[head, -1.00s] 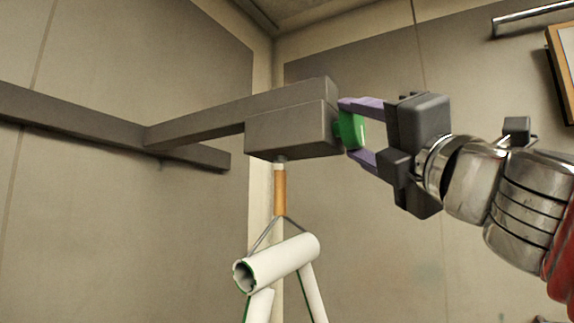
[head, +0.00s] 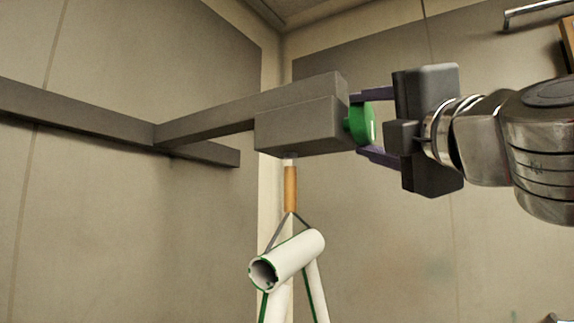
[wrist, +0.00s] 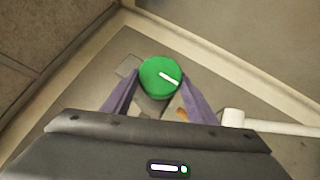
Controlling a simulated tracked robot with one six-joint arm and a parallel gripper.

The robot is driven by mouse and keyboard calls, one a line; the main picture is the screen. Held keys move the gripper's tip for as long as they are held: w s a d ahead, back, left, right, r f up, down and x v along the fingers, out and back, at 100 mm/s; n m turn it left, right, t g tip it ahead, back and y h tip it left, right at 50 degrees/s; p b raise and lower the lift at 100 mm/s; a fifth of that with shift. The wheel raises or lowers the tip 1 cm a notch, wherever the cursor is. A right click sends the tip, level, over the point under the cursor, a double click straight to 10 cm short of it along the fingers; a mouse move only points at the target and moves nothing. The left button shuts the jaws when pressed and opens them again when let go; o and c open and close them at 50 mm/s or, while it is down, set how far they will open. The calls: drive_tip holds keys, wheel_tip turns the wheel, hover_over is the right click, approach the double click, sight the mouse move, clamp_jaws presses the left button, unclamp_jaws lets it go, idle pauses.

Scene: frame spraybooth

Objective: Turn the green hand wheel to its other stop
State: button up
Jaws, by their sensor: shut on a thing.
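The green hand wheel (head: 362,124) sits on the right end of a grey box (head: 297,126) at the tip of a grey overhead arm. In the wrist view the wheel (wrist: 160,77) shows its round face, with a white mark pointing right and slightly down. My gripper (head: 362,125) reaches in from the right, its purple fingers above and below the wheel. In the wrist view the fingers lie on either side of the wheel, and my gripper is shut on it. The exact finger contact is partly hidden in the head view.
A white tube frame (head: 290,257) hangs below the box from an orange-brown rod (head: 290,188). A grey beam (head: 75,118) runs along the left wall. A metal rail (head: 540,14) is at the upper right. Space right of the hanging frame looks clear.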

idle(0.3)
drive_tip(key=o, duration=1.1)
drive_tip(key=shift+c, duration=0.2)
